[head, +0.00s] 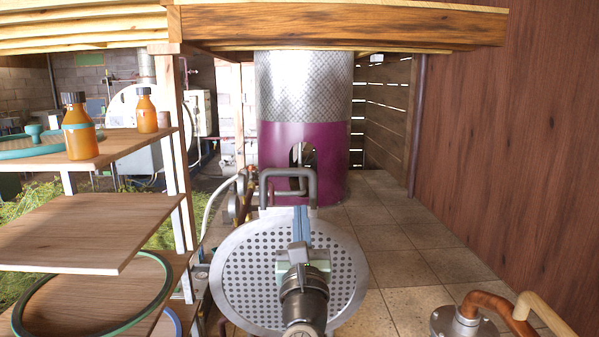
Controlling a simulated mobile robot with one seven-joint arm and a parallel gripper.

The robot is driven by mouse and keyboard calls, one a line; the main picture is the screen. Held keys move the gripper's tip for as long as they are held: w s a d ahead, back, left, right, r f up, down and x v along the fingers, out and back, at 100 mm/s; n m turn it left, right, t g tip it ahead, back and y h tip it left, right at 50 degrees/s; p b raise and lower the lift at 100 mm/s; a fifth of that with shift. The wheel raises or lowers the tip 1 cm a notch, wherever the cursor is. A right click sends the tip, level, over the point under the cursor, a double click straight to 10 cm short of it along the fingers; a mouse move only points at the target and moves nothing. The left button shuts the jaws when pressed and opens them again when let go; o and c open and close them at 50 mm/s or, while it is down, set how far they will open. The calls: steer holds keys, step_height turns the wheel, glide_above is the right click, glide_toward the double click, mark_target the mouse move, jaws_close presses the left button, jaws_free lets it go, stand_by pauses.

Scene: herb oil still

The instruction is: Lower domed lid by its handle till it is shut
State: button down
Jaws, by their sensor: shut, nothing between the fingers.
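A round grey metal disc with many holes (240,275) faces me in the lower middle of the head view. It seems to be the lid, but no dome shape shows from here. A grey U-shaped handle (288,173) rises at its far edge. My gripper (301,209) is in front of the disc, with its blue-grey fingers together and empty. The fingertips appear just below the handle in the picture; I cannot tell whether they touch it. My wrist hides the middle and lower part of the disc.
A purple and silver column (305,135) stands behind. Wooden shelves (95,225) at left hold amber bottles (80,128) and a teal-rimmed ring (100,300). A copper pipe (490,303) is at lower right. Tiled floor (410,250) is clear at right, beside a wooden wall (520,130).

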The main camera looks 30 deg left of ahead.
steer(key=x, duration=1)
steer(key=shift+b, duration=0.4)
steer(key=shift+s+d+f, duration=0.1)
steer(key=shift+f, duration=0.05)
